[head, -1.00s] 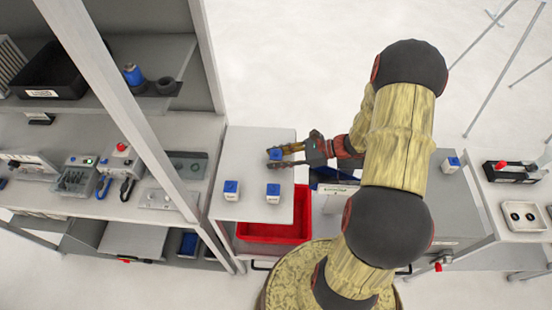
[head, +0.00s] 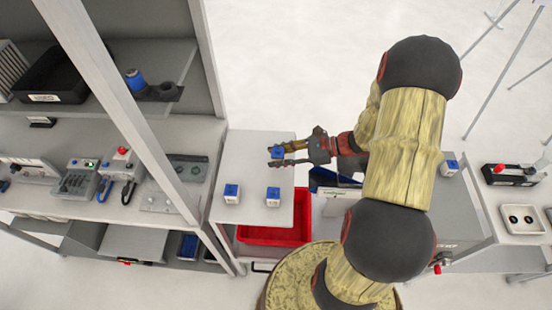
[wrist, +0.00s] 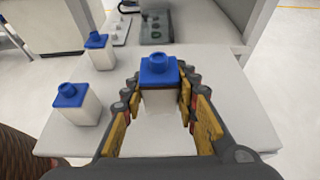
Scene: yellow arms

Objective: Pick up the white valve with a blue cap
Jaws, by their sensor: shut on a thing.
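A white valve with a blue cap (wrist: 158,72) is between the fingers of my gripper (wrist: 160,108) in the wrist view. My gripper is shut on it, with a yellow-padded finger at each side. In the head view, my gripper (head: 282,156) is at the far part of the small light table, and the held valve's blue cap (head: 277,152) shows between its fingers. Two more white valves with blue caps stand upright on the table, one at the left (head: 231,193) and one nearer the middle (head: 273,196). They also show at the left of the wrist view (wrist: 98,50) (wrist: 72,103).
A red bin (head: 270,234) is below the table's near edge. A grey shelf unit with a slanted upright (head: 130,110) stands at the left. Another blue-capped white valve (head: 449,168) is on a grey surface at the right. The small table (head: 252,212) has bare room around its valves.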

